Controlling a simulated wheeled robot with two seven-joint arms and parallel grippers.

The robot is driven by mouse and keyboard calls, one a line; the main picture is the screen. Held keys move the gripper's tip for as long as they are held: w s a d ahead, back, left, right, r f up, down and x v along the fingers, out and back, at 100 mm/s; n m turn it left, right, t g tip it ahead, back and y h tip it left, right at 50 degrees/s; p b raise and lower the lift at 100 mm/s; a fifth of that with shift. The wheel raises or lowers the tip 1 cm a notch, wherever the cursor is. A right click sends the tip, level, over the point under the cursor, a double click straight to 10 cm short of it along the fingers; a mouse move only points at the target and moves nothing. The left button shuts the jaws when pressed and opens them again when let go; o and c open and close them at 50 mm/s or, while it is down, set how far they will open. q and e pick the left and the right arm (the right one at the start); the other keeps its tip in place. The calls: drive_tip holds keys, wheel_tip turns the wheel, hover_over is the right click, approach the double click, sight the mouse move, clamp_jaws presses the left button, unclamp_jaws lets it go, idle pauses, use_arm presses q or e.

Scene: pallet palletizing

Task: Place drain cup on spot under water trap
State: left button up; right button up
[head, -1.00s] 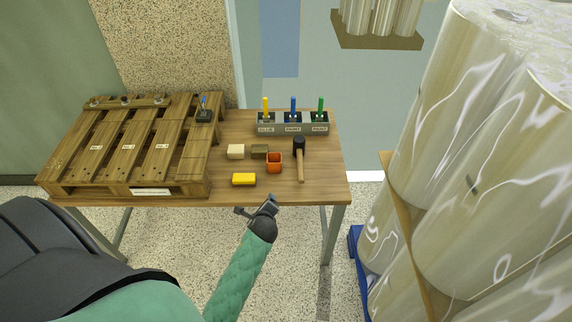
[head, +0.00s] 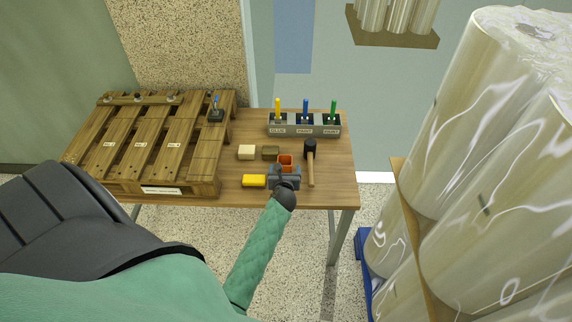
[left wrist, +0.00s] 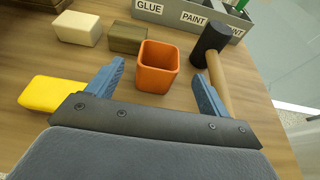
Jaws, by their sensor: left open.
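An orange square cup (head: 285,160), open at the top, stands upright on the wooden table. It also shows in the left wrist view (left wrist: 157,68), just beyond my fingers. My left gripper (head: 285,171) is open and empty at the near side of the cup. In the left wrist view its two blue fingers (left wrist: 160,78) point toward the cup, one on each side of its line. The head view hides the cup's lower front behind the gripper. I cannot make out a water trap or a marked spot. My right gripper is not in view.
A yellow block (head: 254,181) lies left of my gripper. A cream block (head: 246,152) and an olive block (head: 270,152) sit behind. A mallet (head: 310,165) lies close right. Labelled bins (head: 304,130) stand at the back. A wooden pallet (head: 150,150) covers the table's left.

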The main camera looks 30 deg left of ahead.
sight(285, 158)
use_arm(q)
drive_tip(key=shift+x, duration=0.8)
drive_tip(key=p+x, duration=0.2)
drive_tip(key=x, duration=0.1)
drive_tip(key=shift+w+a+r, duration=0.15)
drive_tip(key=shift+w+a+f, duration=0.4)
drive_tip(key=shift+w+f, duration=0.05)
drive_tip(key=shift+w, duration=0.1)
drive_tip(key=c, duration=1.1)
drive_tip(key=shift+c, duration=0.2)
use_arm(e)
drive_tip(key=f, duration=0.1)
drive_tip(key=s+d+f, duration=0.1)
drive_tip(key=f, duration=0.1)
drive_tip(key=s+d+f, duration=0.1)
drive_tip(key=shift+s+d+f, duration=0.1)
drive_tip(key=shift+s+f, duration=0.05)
use_arm(q)
drive_tip(key=shift+r, duration=0.1)
